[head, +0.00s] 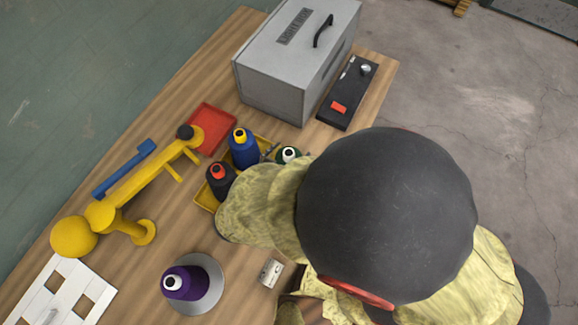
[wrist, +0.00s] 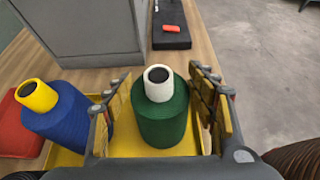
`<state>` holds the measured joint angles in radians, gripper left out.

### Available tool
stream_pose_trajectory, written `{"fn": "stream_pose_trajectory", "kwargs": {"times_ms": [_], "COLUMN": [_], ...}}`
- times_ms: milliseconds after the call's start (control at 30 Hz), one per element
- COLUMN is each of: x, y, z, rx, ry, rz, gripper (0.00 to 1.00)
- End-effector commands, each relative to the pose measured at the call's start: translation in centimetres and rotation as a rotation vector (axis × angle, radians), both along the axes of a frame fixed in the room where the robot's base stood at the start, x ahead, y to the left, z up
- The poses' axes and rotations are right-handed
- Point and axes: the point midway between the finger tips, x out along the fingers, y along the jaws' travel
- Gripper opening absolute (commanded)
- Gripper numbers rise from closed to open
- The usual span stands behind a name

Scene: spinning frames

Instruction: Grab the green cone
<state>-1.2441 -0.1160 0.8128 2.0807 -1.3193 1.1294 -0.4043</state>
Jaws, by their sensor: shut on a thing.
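The green cone (wrist: 164,122), a spool-like body with a white top and dark hole, stands upright in the yellow tray (wrist: 122,143). In the wrist view my gripper (wrist: 165,98) has one finger on each side of it and is shut on it. In the head view only the top of the green cone (head: 289,154) shows, at the tray's right end. A bit of grey finger shows beside it; the rest of my gripper is hidden there.
A blue cone (head: 243,148) and a black cone (head: 220,181) stand close by in the tray. A grey metal box (head: 275,88) and a black panel (head: 340,105) lie behind. A yellow arm-like stand (head: 130,195) and a purple cone (head: 186,283) are left.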

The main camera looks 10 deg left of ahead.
Motion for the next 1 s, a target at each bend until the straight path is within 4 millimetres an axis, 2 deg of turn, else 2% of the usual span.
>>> {"fn": "stream_pose_trajectory", "kwargs": {"times_ms": [667,1000], "x": [0.00,0.03], "y": [0.05,0.09], "z": [-0.04,0.07], "rx": [0.001,0.002], "ry": [0.001,-0.001], "rz": [0.001,0.001], "gripper": [0.00,0.00]}}
